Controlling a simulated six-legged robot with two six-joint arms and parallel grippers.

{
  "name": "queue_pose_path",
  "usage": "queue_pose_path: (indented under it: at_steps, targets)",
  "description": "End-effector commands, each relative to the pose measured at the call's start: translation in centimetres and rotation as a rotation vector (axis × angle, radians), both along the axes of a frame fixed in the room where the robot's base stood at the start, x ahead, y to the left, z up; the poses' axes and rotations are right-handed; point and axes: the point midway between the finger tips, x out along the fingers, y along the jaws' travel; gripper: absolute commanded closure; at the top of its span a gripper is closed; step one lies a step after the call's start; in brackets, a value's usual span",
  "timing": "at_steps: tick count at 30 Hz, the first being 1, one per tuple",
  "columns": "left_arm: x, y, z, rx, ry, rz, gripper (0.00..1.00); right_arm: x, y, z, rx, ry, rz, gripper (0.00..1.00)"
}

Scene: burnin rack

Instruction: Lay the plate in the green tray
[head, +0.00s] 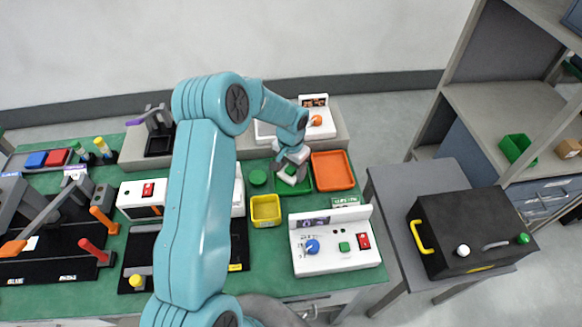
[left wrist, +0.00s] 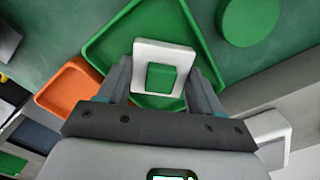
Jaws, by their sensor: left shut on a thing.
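My left gripper (head: 291,160) is shut on the plate (head: 287,178), a small white square with a green square at its middle. In the left wrist view the plate (left wrist: 176,48) sits between the two fingers (left wrist: 161,75). I cannot tell whether its green middle is a mark or an opening. The green tray (head: 306,187) is below the gripper and partly hidden by it. In the left wrist view the tray (left wrist: 112,36) lies behind the plate, which overlaps its inside. Whether plate and tray touch is unclear. My right gripper is not in view.
An orange tray (head: 333,171) stands right of the green tray, a yellow tray (head: 265,210) front left. A round green disc (head: 258,177) lies to the left. A white panel (head: 335,246) with knob and buttons stands in front, and a white device (head: 317,117) behind.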

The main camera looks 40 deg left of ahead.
Motion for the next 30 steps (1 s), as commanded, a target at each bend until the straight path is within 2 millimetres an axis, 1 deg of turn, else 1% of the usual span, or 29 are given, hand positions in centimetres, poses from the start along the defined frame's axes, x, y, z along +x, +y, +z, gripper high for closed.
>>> queue_pose_path:
  at_steps: [7,11,12,14,23,25,26,28,30]
  targets:
    - [0.0,0.0,-0.1,0.0,-0.001,0.0,0.65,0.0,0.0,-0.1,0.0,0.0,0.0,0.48]
    - [0.0,0.0,-0.5,0.0,-0.001,0.0,0.65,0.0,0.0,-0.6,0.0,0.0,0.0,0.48]
    - [0.0,0.0,-0.4,0.0,-0.001,0.0,0.29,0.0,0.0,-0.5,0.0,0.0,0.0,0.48]
    - [0.0,0.0,-0.4,0.0,-0.001,0.0,0.1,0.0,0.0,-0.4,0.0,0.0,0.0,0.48]
    - [0.0,0.0,-0.2,0.0,-0.001,0.0,0.1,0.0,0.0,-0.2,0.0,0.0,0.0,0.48]
    - [0.0,0.0,0.3,0.0,-0.001,0.0,0.1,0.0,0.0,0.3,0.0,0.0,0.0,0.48]
    - [0.1,0.0,0.4,0.001,-0.003,0.0,0.1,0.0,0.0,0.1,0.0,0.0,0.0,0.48]
    - [0.1,0.1,1.5,0.003,-0.005,0.0,0.1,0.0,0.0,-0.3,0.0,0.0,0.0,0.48]
    - [0.1,0.0,3.1,0.003,-0.006,0.001,0.1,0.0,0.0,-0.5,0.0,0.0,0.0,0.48]
